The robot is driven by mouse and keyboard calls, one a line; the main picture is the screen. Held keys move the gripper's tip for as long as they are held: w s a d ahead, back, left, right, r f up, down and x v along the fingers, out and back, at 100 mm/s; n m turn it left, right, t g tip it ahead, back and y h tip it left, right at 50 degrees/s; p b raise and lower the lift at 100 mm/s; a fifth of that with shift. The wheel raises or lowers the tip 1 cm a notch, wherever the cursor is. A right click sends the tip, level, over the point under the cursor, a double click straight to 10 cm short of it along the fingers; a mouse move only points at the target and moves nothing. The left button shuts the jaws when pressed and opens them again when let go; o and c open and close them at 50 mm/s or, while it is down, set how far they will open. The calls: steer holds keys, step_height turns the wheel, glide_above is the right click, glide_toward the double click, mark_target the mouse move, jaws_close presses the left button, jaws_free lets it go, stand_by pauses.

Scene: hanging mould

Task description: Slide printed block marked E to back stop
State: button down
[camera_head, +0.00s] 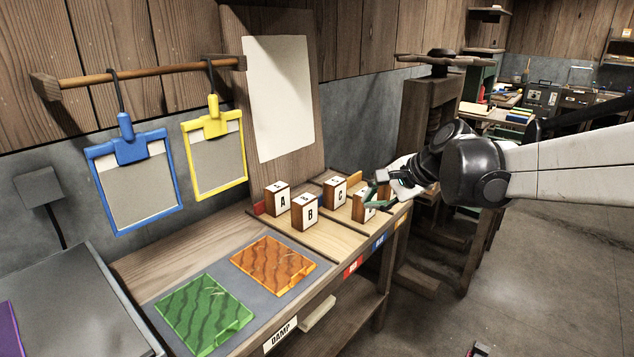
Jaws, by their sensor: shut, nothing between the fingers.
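Printed wooden blocks with white faces stand on the wooden tray (336,238) at the right end of the bench: A (282,200), B (310,213) and C (339,193). A further block (358,207) stands at the right, its letter mostly covered by my gripper, so I cannot read an E on it. My gripper (374,197) is shut with nothing held, and its fingers are at the right side of that block. I cannot tell whether they touch it. A red piece (259,208) stands left of A; I cannot tell which part is the back stop.
An orange printed sheet (272,265) and a green one (205,313) lie on a grey mat to the left. A blue clip frame (137,180) and a yellow one hang from a wooden rail above. A blank sheet (279,97) is on the back board.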

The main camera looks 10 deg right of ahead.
steer(key=w+d+f+m+t+y+b, duration=0.1)
steer(key=w+d+f+m+y, duration=0.2)
steer(key=w+d, duration=0.5)
steer(key=m+t+y+b, duration=0.35)
steer(key=m+t, duration=0.25)
steer(key=m, duration=0.7)
glide_toward(393, 196)
steer(key=shift+h, duration=0.25)
steer(key=b+x, duration=0.1)
steer(key=x, duration=0.2)
steer(key=b+x, duration=0.1)
steer(key=x, duration=0.3)
steer(key=shift+w+a+r+b, duration=0.1)
steer(key=shift+a+r+b, duration=0.15)
steer(key=shift+a+b, duration=0.1)
steer(key=x, duration=0.3)
steer(key=shift+w+a, duration=0.2)
steer(key=shift+w, duration=0.05)
steer(key=shift+d, duration=0.1)
